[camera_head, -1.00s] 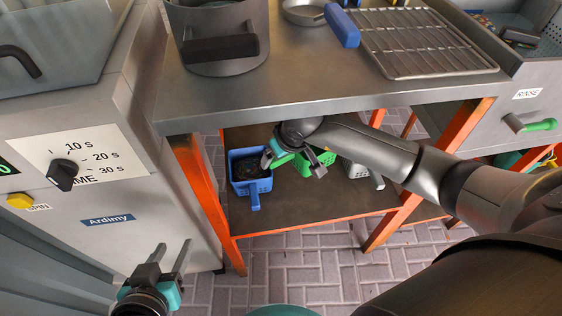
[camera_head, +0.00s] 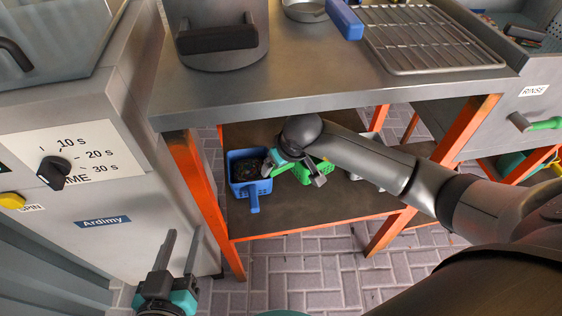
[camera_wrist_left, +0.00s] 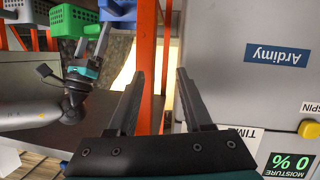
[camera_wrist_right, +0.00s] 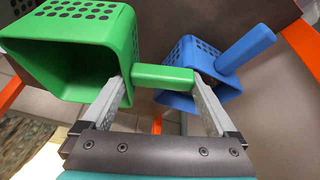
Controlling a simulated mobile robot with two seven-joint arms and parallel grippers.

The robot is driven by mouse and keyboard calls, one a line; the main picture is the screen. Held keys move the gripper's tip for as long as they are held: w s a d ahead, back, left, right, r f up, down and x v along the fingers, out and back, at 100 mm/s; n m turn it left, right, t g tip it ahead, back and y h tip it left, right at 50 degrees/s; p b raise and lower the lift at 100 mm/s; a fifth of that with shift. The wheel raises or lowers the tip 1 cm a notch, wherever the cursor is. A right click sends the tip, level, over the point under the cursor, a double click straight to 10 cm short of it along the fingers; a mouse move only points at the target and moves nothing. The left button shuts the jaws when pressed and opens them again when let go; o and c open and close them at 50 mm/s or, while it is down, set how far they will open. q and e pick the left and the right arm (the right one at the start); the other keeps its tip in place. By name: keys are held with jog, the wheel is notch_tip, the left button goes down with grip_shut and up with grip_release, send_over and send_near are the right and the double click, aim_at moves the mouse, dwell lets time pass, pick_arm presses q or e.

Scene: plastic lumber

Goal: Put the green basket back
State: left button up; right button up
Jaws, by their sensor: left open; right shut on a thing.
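The green basket (camera_head: 312,172) is under the table by the lower shelf, partly hidden by my right arm. In the right wrist view, the perforated green basket (camera_wrist_right: 85,48) shows its open side. My right gripper (camera_wrist_right: 160,84) is shut on the basket, with its fingers about the green handle (camera_wrist_right: 165,77). I cannot tell whether the basket touches the shelf. The blue basket (camera_head: 250,178) stands just left of it; it shows behind the handle in the right wrist view (camera_wrist_right: 205,85). My left gripper (camera_head: 181,243) is open and empty before the grey machine.
The lower shelf (camera_head: 290,215) has bare room at its front. Orange legs (camera_head: 207,200) and the steel tabletop edge (camera_head: 330,103) frame the opening. A grey basket (camera_head: 369,173) is mostly hidden behind my right arm. The grey Ardimy machine (camera_head: 150,235) stands at the left.

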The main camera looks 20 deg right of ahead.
jog(key=shift+f, duration=0.3)
jog(key=o, duration=1.4)
pick_arm(q)
jog(key=shift+s+d+r+t+h, duration=0.1)
jog(key=shift+d+r+t+h, duration=0.2)
jog(key=shift+t, duration=0.1)
pick_arm(e)
jog(key=shift+o, duration=0.2)
pick_arm(q)
jog(key=shift+a, duration=0.1)
pick_arm(e)
jog(key=shift+r, duration=0.1)
jog(key=shift+s+r+p, duration=0.1)
jog(key=shift+r+p, duration=0.4)
jog(key=shift+r, duration=0.3)
jog(key=shift+p+v, duration=0.6)
jog(key=shift+v, duration=0.55)
pick_arm(q)
jog(key=s+a+f+g+y+p, duration=0.2)
jog(key=s+a+g+y, duration=0.3)
jog(key=a+g, duration=0.4)
jog(key=shift+s+a+p, duration=0.3)
jog(key=shift+a+p, duration=0.25)
jog(key=shift+p, duration=0.15)
pick_arm(e)
jog(key=s, duration=1.2)
jog(key=shift+d, duration=0.35)
